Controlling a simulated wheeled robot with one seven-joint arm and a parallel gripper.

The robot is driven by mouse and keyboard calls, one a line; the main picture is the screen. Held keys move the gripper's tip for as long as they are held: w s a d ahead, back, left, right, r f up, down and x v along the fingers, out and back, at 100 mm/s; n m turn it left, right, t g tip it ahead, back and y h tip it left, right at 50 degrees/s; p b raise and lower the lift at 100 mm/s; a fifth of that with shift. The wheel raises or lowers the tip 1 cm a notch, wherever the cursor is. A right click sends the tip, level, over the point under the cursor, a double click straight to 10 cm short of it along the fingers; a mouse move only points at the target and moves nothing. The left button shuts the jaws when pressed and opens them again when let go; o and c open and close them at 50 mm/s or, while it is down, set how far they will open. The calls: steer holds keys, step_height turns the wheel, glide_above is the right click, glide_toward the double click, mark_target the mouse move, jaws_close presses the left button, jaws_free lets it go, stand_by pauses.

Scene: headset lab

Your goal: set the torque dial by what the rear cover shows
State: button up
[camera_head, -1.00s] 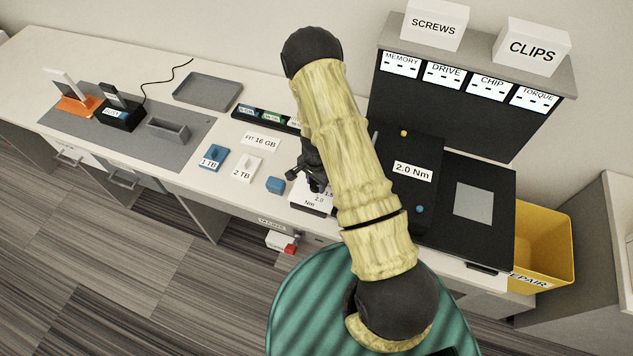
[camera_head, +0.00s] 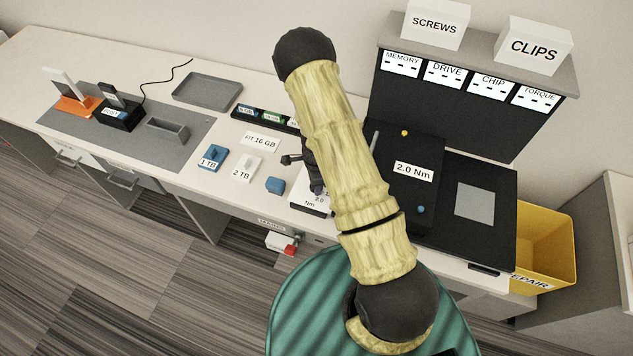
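The rear cover (camera_head: 400,200) is a dark panel on the bench with a white label (camera_head: 413,171) reading "2.0 Nm". The torque dial's white plate (camera_head: 308,204) lies left of it, at the bench's front edge. "2.0" and "Nm" show on the plate; the dial's knob and its setting are hidden behind my arm and gripper. My gripper (camera_head: 304,174) is dark, pointing down over the upper part of the plate. It is mostly covered by my arm, so its opening and any contact with the dial cannot be told.
A blue block (camera_head: 275,185), a 1 TB part (camera_head: 213,157) and a 2 TB part (camera_head: 244,168) lie left of the dial. A board (camera_head: 465,105) with MEMORY, DRIVE, CHIP and TORQUE cards stands behind. A yellow bin (camera_head: 545,245) stands right.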

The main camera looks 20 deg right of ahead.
steer(key=shift+s+m, duration=0.1)
steer(key=shift+m, duration=0.2)
steer(key=o, duration=1)
steer(key=shift+d, duration=0.1)
steer(key=shift+r, duration=0.55)
step_height(320, 180, up, 16)
steer(key=shift+r+b, duration=0.15)
steer(key=shift+b, duration=0.45)
